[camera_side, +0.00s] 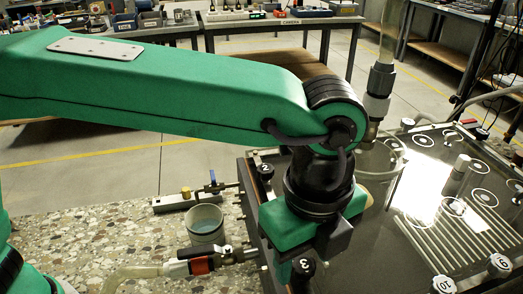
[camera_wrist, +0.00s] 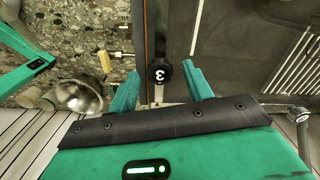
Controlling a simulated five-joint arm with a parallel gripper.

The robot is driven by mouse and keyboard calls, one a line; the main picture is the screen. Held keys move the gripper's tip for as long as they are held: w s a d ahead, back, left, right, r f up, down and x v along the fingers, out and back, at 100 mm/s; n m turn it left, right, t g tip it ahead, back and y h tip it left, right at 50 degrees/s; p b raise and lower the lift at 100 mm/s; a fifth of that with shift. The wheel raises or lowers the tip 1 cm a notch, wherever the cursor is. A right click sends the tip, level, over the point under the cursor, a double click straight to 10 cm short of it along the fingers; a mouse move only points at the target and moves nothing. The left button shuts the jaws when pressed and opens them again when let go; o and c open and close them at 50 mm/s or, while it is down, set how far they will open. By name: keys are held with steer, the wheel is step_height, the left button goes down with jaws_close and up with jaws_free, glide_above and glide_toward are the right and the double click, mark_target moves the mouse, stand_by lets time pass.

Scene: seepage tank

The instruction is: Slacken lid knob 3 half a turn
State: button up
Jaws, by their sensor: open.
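Lid knob 3 is a black lobed knob with a white 3 on top; it shows in the wrist view (camera_wrist: 161,76) and low in the side view (camera_side: 303,269). It sits at the edge of the dark tank lid (camera_side: 388,262). My gripper (camera_wrist: 161,70) is open, with one green finger on each side of the knob and a visible gap to each. The fingers are not closed on it. In the side view the gripper's body hangs over the lid edge just above knob 3, and part of the fingers is hidden.
Knob 2 (camera_side: 265,171) stands farther back on the same edge. Knobs 10 (camera_side: 444,285) and 9 (camera_side: 499,264) are at the lower right. A post (camera_side: 457,175) rises from the lid.

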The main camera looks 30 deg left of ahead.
steer(key=shift+f, duration=0.1)
steer(key=c, duration=1)
steer(key=shift+o, duration=0.2)
